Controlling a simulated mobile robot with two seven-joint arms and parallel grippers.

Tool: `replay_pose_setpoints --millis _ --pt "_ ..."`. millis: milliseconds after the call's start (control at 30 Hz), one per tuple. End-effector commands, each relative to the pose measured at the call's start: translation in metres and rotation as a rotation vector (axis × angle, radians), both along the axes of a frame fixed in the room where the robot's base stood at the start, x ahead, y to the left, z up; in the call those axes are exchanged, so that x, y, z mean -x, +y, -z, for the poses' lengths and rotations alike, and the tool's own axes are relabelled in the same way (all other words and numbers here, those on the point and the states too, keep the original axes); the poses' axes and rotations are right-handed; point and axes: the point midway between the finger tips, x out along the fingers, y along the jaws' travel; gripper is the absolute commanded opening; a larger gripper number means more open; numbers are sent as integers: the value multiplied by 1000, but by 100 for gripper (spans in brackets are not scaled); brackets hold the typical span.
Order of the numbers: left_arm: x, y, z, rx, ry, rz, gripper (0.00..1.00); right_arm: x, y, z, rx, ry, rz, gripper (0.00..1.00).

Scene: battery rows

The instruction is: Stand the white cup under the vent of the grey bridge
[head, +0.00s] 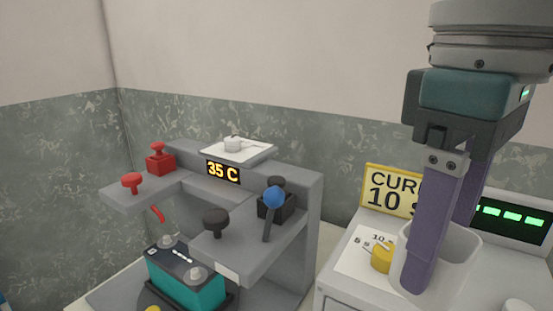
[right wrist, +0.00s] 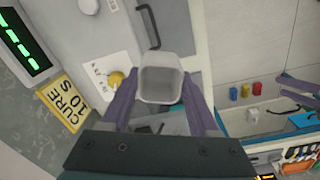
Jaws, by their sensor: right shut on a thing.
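The white cup (head: 458,262) is at the lower right of the head view, over the white cabinet top. My right gripper (head: 440,255) is shut on it, with purple fingers on opposite sides of its wall. In the right wrist view the cup (right wrist: 161,82) sits between the fingers, its open mouth showing and empty. The grey bridge (head: 296,215) stands left of the cup, with a 35 C display. I cannot make out its vent. My left gripper (right wrist: 300,92) shows small at the right edge of the wrist view, its fingers apart.
A teal battery (head: 200,290) sits under the bridge. Red knobs (head: 160,158), a dark knob (head: 215,222) and a blue-topped lever (head: 273,198) stand on the bridge. A yellow dial (head: 382,257) and a yellow sign (head: 388,190) are close to the cup. A dark screen (head: 512,222) is behind.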

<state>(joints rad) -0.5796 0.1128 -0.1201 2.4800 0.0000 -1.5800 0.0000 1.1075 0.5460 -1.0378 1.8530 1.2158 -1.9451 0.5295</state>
Motion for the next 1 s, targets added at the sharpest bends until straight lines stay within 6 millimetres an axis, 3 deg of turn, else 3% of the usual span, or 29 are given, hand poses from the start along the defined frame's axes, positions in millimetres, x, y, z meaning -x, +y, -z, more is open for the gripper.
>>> replay_pose_setpoints --millis 33,333,667,1000 --pt "0 0 -12 0 0 0 50 -4 -10 -25 3 -12 95 8" --pt "0 2 -35 -7 -1 4 50 2 -42 -104 -34 5 598 8" --pt "0 3 -114 -11 0 7 50 14 -39 -176 -33 18 599 8" --pt "0 3 -229 -11 -1 7 50 31 -38 -284 -33 22 596 8"
